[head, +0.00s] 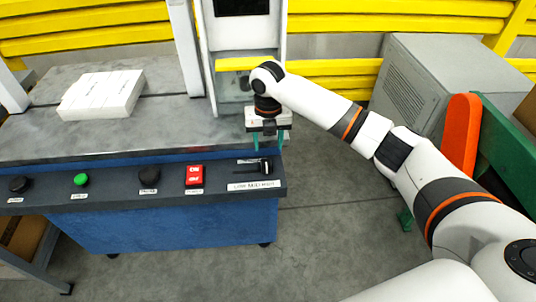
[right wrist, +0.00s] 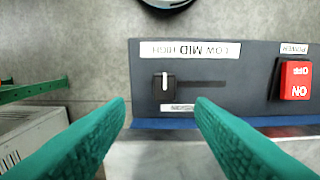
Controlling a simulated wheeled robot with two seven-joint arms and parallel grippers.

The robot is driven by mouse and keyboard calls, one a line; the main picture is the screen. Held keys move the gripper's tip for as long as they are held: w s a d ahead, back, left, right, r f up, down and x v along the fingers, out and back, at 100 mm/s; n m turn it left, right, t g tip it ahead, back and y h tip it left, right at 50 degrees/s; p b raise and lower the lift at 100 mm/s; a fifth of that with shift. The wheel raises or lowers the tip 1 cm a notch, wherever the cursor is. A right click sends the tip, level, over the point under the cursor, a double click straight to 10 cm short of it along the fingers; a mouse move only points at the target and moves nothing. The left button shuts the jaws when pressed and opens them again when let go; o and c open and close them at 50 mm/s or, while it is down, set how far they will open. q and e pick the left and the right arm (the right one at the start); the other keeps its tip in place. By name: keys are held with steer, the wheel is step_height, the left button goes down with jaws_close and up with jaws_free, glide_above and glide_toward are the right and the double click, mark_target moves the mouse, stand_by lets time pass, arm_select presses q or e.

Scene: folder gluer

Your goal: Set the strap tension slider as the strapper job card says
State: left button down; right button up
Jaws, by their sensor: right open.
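The strap tension slider's black knob (head: 266,166) is at the right end of its slot on the dark front panel (head: 118,187) in the head view. In the right wrist view, turned about, the knob (right wrist: 164,84) is at the slot's left end. A white LOW MID HIGH label (right wrist: 190,50) runs along the slot; the knob is beside an outer word, not MID. My right gripper (head: 268,138) is open just above and behind the knob. Its green fingers (right wrist: 160,106) point towards the knob, one to each side, apart from it. No readable job card shows. My left gripper is not in view.
A red power switch (head: 194,176) sits beside the slider, with black knobs (head: 149,177) and a green button (head: 81,180) farther left. A white package (head: 101,94) lies on the machine's grey top (head: 140,128). Bare floor (head: 335,200) lies right of the panel.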

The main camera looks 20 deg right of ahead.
steer(key=shift+r, duration=1.5)
